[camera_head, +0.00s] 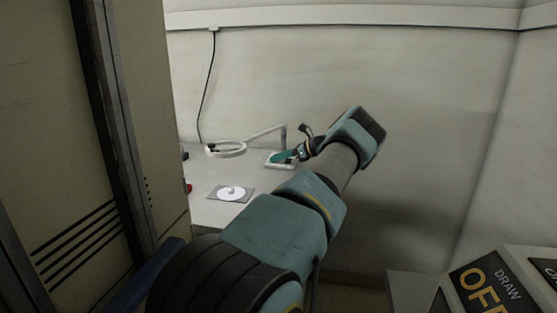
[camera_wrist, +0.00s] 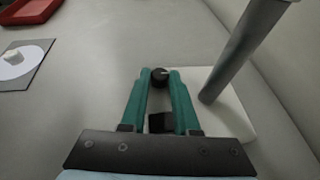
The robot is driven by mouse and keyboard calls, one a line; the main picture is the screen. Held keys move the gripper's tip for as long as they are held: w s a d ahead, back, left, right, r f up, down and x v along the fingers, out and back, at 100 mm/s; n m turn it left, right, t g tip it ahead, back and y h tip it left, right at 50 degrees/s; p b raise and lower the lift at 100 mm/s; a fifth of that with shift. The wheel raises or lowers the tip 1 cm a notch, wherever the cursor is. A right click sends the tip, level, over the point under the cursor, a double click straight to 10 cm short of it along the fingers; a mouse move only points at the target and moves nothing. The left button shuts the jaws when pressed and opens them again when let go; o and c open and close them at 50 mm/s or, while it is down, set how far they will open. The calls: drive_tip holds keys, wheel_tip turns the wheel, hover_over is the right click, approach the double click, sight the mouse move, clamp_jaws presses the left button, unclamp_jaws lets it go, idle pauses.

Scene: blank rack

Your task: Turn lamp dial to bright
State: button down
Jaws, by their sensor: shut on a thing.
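The lamp has a white ring head (camera_head: 226,149), a thin arm and an upright post on a flat pale base (camera_head: 272,164), on the table by the wall. In the wrist view, the grey post (camera_wrist: 240,55) rises from the base (camera_wrist: 232,118) right of my fingers. The lamp dial (camera_wrist: 159,80) is a small dark round knob with a light mark on top. My gripper (camera_wrist: 160,74) is shut on it, one green fingertip on each side. In the head view, my gripper (camera_head: 284,157) is small at the lamp base and the dial cannot be made out.
A white disc on a grey plate (camera_head: 241,195) lies nearer on the table (camera_head: 203,210). A red tray (camera_wrist: 50,8) shows at the wrist view's top left. A tall cabinet (camera_head: 60,130) stands at left. Panels with an "OFF" sign (camera_head: 492,288) are at lower right.

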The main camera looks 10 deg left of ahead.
idle(0.5)
drive_tip(key=c, duration=0.7)
unclamp_jaws()
drive_tip(key=shift+o, duration=0.2)
drive_tip(key=shift+d, duration=0.1)
drive_tip(key=b+v, duration=0.1)
drive_tip(key=v, duration=0.9)
drive_tip(key=shift+d+r+b, duration=0.15)
drive_tip(key=shift+d+b, duration=0.1)
drive_tip(key=shift+b, duration=0.15)
drive_tip(key=shift+w, duration=0.1)
